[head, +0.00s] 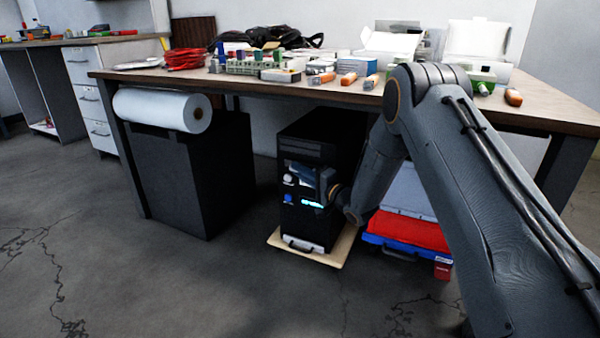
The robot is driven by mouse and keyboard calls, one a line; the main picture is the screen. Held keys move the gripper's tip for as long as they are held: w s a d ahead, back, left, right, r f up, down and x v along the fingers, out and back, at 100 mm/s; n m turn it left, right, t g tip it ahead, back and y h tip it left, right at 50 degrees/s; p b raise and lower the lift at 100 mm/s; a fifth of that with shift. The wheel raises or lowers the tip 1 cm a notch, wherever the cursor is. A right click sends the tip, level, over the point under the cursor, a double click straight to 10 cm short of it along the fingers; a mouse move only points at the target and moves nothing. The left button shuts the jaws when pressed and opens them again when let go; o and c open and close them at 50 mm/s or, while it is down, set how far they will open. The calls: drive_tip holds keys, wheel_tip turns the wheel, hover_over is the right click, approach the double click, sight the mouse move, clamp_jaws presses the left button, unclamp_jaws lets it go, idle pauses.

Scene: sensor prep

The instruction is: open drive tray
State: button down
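A black computer tower (318,140) stands under the workbench on a pale wooden board (340,245). Drive bay slots (300,148) show near the top of its front; I see no tray sticking out of them. My gripper (308,188) is at the tower's front, below these slots, and hides part of the front face. It is small and dark here, and I cannot tell if its fingers are open or touching the tower. A small cyan glow and blue and white spots show beside it. A pale panel with a dark handle (299,244) is at the tower's foot.
A dark cabinet (190,175) with a white paper roll (165,110) stands left of the tower. A red and blue case (410,232) lies open to the right, partly behind my arm. Tools and parts crowd the workbench (130,76). The floor in front is clear.

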drive_tip(key=shift+s, duration=0.1)
drive_tip(key=s+a+p, duration=0.4)
drive_tip(key=s+p, duration=0.5)
drive_tip(key=s, duration=0.3)
drive_tip(key=shift+s+a, duration=0.3)
drive_tip(key=c, duration=1.8)
unclamp_jaws()
drive_tip(key=shift+c, duration=0.2)
drive_tip(key=p+v, duration=0.2)
drive_tip(key=v, duration=0.5)
drive_tip(key=shift+s+d, duration=0.3)
